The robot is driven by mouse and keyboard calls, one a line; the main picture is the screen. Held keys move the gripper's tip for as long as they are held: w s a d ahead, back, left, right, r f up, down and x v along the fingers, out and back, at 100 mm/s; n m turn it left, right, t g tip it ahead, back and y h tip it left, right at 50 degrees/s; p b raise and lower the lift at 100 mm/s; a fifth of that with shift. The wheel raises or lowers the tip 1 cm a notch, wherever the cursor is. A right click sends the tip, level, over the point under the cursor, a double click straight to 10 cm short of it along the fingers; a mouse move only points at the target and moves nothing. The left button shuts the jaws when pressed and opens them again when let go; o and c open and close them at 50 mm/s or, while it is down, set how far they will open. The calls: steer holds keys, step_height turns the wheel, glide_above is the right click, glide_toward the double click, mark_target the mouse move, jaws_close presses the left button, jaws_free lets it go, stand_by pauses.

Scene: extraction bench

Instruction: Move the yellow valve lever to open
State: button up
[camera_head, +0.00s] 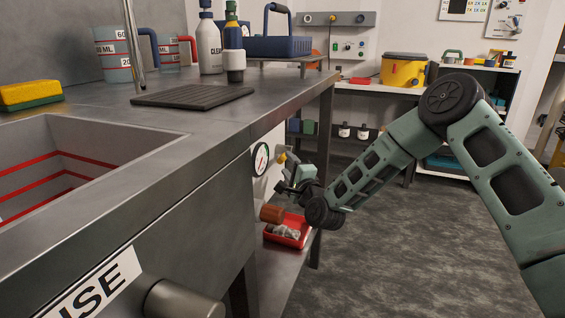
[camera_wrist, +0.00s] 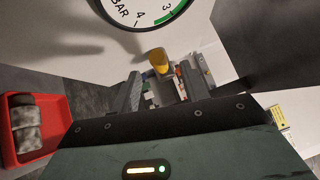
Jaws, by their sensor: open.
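The yellow valve lever (camera_wrist: 160,61) shows in the wrist view just beyond and between my fingertips, below a round pressure gauge (camera_wrist: 150,10). In the head view, a small yellow part of the lever (camera_head: 282,158) shows beside the gauge (camera_head: 260,159), under the bench. My gripper (camera_wrist: 162,82) is open, with one finger on each side of the lever's line. I cannot tell whether a finger touches it. In the head view my gripper (camera_head: 292,180) is small and partly hides the valve. The valve body is mostly hidden behind my fingers.
A red tray (camera_head: 286,240) with a grey item stands on the low shelf below my gripper; it also shows at left in the wrist view (camera_wrist: 12,150). The metal bench (camera_head: 215,135) overhangs at left, with a bench leg (camera_head: 326,140) close to my wrist. Floor at right is clear.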

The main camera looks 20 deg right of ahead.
mark_target(283, 158)
steer(key=shift+w+a+r+b, duration=0.1)
steer(key=shift+w+a+b, duration=0.05)
steer(key=shift+w, duration=0.7)
steer(key=shift+w+a+r+b, duration=0.1)
steer(key=shift+w+r, duration=0.05)
steer(key=shift+w, duration=0.65)
steer(key=shift+w+a+r+b, duration=0.1)
steer(key=shift+w+a+b, duration=0.05)
steer(key=shift+w, duration=0.7)
steer(key=shift+f, duration=0.1)
jaws_close()
